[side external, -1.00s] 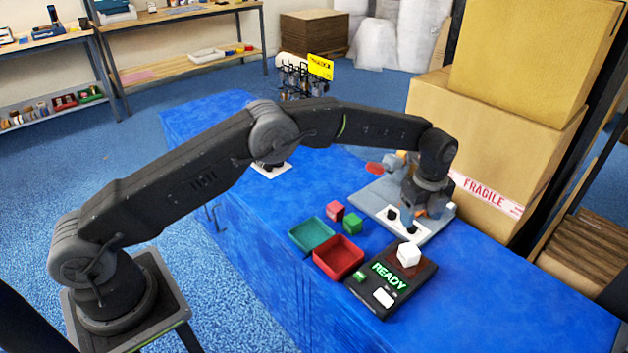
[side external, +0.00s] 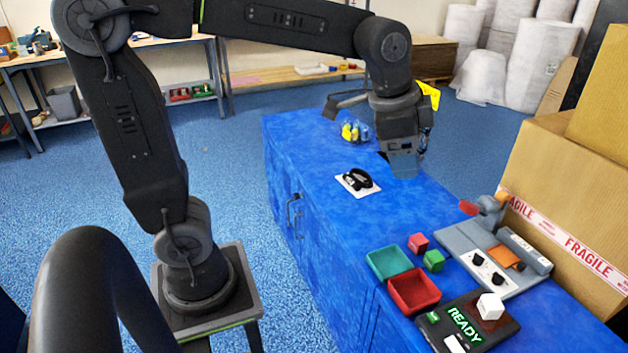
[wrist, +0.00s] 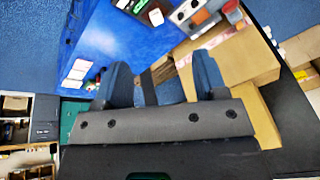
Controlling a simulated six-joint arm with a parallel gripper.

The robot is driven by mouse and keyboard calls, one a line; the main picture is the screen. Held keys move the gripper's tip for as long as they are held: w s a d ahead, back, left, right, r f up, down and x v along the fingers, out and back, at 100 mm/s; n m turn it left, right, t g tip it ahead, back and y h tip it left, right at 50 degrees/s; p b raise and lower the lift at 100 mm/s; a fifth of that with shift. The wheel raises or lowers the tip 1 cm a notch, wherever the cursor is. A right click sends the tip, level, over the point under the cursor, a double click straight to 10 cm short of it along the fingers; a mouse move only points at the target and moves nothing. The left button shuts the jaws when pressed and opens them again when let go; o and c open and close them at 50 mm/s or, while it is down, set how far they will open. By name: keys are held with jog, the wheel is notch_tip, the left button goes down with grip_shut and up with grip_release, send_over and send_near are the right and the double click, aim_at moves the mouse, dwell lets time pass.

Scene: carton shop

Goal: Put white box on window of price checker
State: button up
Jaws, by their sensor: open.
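The white box (side external: 490,306) sits upright on the dark reddish window (side external: 488,322) of the black price checker (side external: 510,332), near its back right corner. The price checker's green READY text (side external: 465,325) is lit. It also shows, partly cut off, at the top of the wrist view, with a white thing (wrist: 155,17) on it that is probably the box. My gripper (side external: 403,172) is raised over the far part of the blue counter, well away from the box. In the wrist view its fingers (wrist: 163,82) are apart with nothing held between them.
Red (side external: 414,293) and green (side external: 390,264) trays stand left of the price checker, with red (side external: 418,243) and green (side external: 434,261) cubes behind. A grey device (side external: 470,240) is at right, before large cartons (side external: 560,175). A black item on a white plate (side external: 357,181) lies farther back.

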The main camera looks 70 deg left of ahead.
jog(key=s+a+f+n+t, duration=0.1)
jog(key=s+f+n, duration=0.1)
jog(key=s, duration=0.5)
jog(key=s+a+f+n, duration=0.1)
jog(key=s+f+n, duration=0.1)
jog(key=s+n, duration=0.3)
jog(key=shift+s+a+t, duration=0.35)
jog(key=shift+s+t, duration=0.05)
jog(key=shift+s, duration=0.7)
